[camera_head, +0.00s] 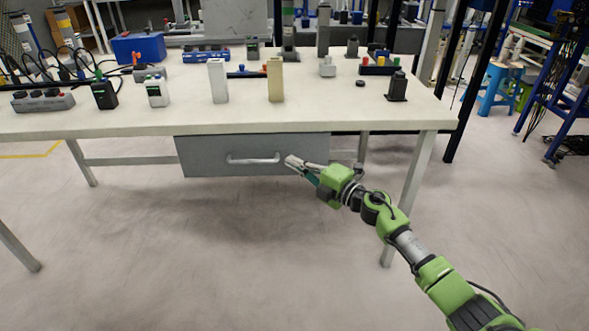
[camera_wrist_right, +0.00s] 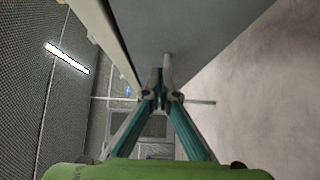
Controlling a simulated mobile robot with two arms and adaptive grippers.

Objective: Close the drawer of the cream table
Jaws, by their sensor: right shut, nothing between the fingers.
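The cream table (camera_head: 150,122) stands across the head view. Its grey drawer (camera_head: 205,160) hangs under the top, with a pale bar handle (camera_head: 253,159) on its front. From this angle I cannot tell how far the drawer stands out. My right gripper (camera_head: 290,162) is shut and empty, in front of the drawer's right part, just right of the handle. In the right wrist view my fingers (camera_wrist_right: 160,98) meet at their tips, close to the grey drawer front (camera_wrist_right: 200,40). I cannot tell whether they touch it. My left gripper is not in view.
Several small devices and blocks stand on the tabletop, among them a white block (camera_head: 218,82) and a tan block (camera_head: 275,80). A table leg (camera_head: 410,195) stands right of the drawer. A blue stool (camera_head: 495,88) is farther right. The floor in front is clear.

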